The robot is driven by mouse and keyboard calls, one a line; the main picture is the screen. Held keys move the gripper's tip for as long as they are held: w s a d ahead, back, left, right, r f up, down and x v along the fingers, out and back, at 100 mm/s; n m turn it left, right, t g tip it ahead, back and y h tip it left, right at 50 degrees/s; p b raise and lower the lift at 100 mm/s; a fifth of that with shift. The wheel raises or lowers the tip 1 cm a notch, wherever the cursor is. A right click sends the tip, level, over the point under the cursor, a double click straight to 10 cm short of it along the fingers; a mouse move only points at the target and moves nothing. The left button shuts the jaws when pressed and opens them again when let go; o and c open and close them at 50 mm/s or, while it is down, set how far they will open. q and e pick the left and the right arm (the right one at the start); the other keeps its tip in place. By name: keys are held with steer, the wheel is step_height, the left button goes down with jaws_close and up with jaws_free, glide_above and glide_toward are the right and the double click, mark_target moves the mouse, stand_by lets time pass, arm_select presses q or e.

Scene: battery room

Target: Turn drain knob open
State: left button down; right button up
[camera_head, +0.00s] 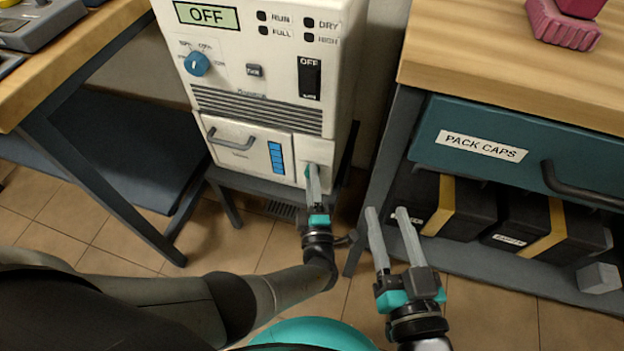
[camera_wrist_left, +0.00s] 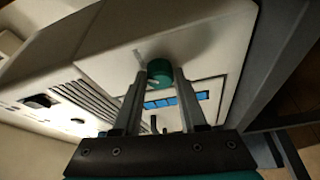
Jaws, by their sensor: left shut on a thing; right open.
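The drain knob is a small round teal knob (camera_wrist_left: 160,71) on the pale front of the machine (camera_head: 262,70), at its lower right. In the left wrist view it sits between the two fingertips of my left gripper (camera_wrist_left: 159,76), and the fingers are shut on it. In the head view my left gripper (camera_head: 313,170) reaches up to the machine's lower right corner and its fingers hide most of the knob. My right gripper (camera_head: 387,212) is open and empty, to the right of the left one, in front of the workbench.
The machine has an OFF display (camera_head: 207,15), a blue dial (camera_head: 197,63), a black switch (camera_head: 309,78) and a handled drawer (camera_head: 245,150). At right stands a wooden-topped bench (camera_head: 480,75) with a PACK CAPS drawer (camera_head: 450,145) and black battery packs (camera_head: 460,207) below. Tiled floor lies between.

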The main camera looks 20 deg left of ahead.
arm_select(q)
steer(key=shift+a, duration=0.1)
stand_by(0.4)
steer(key=shift+c, duration=2.3)
jaws_free()
arm_select(e)
steer(key=shift+s, duration=0.1)
